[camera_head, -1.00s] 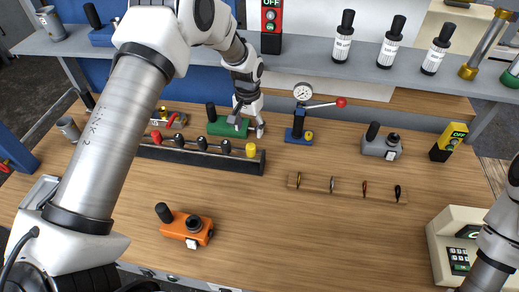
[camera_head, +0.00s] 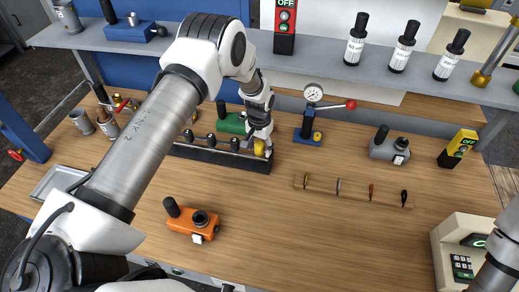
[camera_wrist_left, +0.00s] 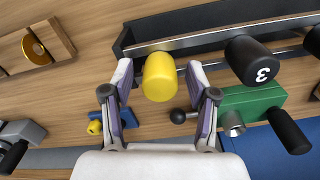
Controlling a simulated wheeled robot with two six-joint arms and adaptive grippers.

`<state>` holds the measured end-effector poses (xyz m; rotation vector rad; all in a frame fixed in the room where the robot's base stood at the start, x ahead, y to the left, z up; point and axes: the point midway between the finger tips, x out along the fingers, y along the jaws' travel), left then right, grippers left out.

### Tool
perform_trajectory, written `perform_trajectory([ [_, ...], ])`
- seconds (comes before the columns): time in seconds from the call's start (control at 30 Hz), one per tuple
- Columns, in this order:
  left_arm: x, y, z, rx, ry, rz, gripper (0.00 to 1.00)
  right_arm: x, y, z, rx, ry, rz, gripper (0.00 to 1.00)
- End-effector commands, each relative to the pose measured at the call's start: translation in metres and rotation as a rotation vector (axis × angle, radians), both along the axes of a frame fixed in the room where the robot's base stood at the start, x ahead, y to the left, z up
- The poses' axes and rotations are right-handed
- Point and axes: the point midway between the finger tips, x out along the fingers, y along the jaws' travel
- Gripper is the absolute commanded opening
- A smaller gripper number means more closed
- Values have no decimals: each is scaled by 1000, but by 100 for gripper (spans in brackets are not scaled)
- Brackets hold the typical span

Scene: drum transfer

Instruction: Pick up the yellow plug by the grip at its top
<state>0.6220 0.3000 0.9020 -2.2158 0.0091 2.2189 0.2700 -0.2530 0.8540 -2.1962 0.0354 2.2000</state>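The yellow plug (camera_head: 259,147) stands at the right end of a long dark rack (camera_head: 225,161). In the left wrist view the plug (camera_wrist_left: 159,77) shows its rounded yellow top between my fingers. My left gripper (camera_wrist_left: 158,82) is open, with one finger on each side of the plug and a narrow gap to both. The plug's lower part is hidden behind its top. In the head view the left gripper (camera_head: 261,141) is at the rack's right end, partly covering the plug. My right gripper is out of view; only part of its arm shows at lower right.
Several black plugs, one marked 3 (camera_wrist_left: 262,60), stand in the rack beside the yellow one. A green device (camera_head: 231,124) is behind the rack; a gauge stand with a red-knobbed lever (camera_head: 308,127) is to the right.

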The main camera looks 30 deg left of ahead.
Motion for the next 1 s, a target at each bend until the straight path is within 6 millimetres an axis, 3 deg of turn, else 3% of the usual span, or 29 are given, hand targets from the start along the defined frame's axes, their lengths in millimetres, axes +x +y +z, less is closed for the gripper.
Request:
perform_trajectory([
  [0.03, 0, 0, 0, 0, 0, 0, 34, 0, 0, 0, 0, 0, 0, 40],
  [0.13, 0, 0, 0, 0, 0, 0, 0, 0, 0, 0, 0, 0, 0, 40],
  [0.57, 0, 0, 5, 0, -1, 0, 0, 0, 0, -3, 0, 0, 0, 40],
  [0.77, 1, 0, 32, -1, -4, 0, 0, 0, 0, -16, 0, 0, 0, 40],
  [1.0, 1, 0, 77, 0, -4, 0, 0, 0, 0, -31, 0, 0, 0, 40],
])
